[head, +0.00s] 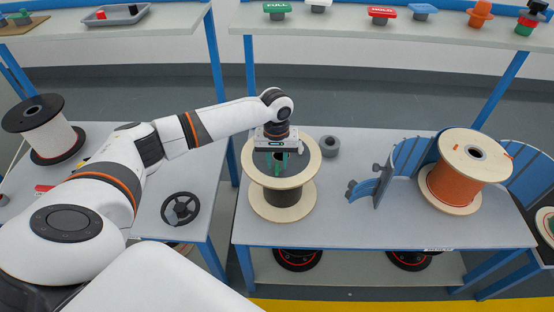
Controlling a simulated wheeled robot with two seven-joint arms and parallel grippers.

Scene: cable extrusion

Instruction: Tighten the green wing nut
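The green wing nut (278,168) shows as a small green shape at the top centre of a wooden-flanged spool (256,201) with a dark core, which stands upright on the middle table. My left gripper (277,159) points straight down over the spool's centre, its fingers right at the wing nut. The gripper body hides part of the nut. It is too small to tell whether the fingers grip the nut or only stand around it. My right gripper is not in view.
A grey ring (330,145) lies just right of the spool. Farther right, an orange-wound spool (458,183) stands beside a blue curved guard (407,156). On the left table are a white spool (53,138) and a black handwheel (180,208). A shelf (350,23) with coloured parts runs behind.

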